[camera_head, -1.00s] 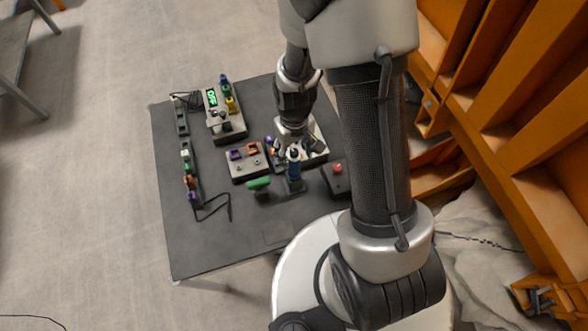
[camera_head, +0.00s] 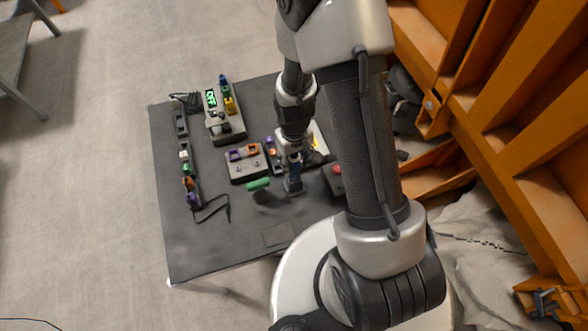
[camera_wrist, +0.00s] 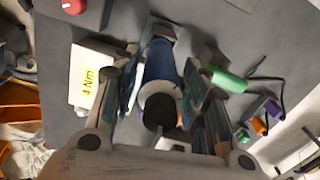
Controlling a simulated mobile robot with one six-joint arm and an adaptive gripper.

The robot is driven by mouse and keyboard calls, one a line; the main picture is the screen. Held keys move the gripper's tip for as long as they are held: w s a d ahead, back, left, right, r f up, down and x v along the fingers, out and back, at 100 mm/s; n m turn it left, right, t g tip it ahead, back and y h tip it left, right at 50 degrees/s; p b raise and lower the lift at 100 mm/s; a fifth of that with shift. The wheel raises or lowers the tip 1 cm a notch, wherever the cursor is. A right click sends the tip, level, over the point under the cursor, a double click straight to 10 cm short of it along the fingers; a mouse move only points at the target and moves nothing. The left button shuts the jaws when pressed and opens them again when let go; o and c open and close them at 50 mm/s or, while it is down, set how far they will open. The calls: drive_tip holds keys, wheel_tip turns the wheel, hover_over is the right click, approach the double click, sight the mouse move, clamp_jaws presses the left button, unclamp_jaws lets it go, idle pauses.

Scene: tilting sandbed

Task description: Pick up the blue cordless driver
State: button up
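The blue cordless driver (camera_head: 294,171) stands upright on the dark table, near its front right part. In the wrist view, its blue body and pale ring with a dark round end (camera_wrist: 160,70) lie between my two fingers. My gripper (camera_head: 293,157) is above and around the upper part of the driver. In the wrist view, my gripper (camera_wrist: 160,62) is open, with a finger on each side of the driver and narrow gaps that seem to remain. The head view hides part of the driver behind the gripper.
A green cylinder (camera_head: 258,184) lies just left of the driver. A red button box (camera_head: 337,171) is close on the right. A grey box (camera_head: 246,163) and a white plate with a yellow label (camera_wrist: 90,80) are nearby. The table's front left is clear.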

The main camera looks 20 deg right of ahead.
drive_tip(key=c, duration=0.8)
drive_tip(key=shift+r, duration=0.15)
drive_tip(key=shift+c, duration=0.2)
